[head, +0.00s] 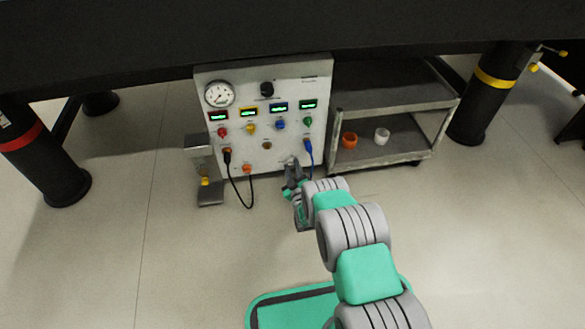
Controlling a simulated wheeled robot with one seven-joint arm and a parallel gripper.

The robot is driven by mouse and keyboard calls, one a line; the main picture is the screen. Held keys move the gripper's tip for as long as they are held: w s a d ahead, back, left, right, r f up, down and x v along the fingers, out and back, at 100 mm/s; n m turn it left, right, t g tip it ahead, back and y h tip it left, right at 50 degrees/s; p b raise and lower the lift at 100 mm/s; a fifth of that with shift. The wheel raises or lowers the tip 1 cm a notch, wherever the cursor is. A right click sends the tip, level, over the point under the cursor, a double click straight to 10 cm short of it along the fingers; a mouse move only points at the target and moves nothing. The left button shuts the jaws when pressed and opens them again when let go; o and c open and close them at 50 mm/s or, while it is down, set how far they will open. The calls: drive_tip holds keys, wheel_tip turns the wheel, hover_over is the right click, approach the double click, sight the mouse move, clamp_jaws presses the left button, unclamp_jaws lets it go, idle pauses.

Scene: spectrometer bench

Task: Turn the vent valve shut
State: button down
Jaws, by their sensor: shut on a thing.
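The grey instrument panel (240,132) stands upright under the dark bench. My gripper (292,166) is at the panel's lower right, just left of the blue plug. It is shut on a small fitting low on the panel face, which I take to be the vent valve. My fingers and wrist cover most of this fitting, so its handle angle cannot be told.
A round gauge (219,94), a black knob (267,89) and several coloured knobs are on the panel. A black cable (234,188) loops out in front; a blue plug (308,145) sits close right of my gripper. A grey cart (385,150) holds an orange cup (349,140) and white cup (382,135).

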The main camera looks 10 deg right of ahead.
drive_tip(key=c, duration=1)
unclamp_jaws()
drive_tip(key=shift+c, duration=0.2)
drive_tip(key=s+p, duration=0.3)
drive_tip(key=s, duration=0.4)
drive_tip(key=shift+s+p, duration=0.4)
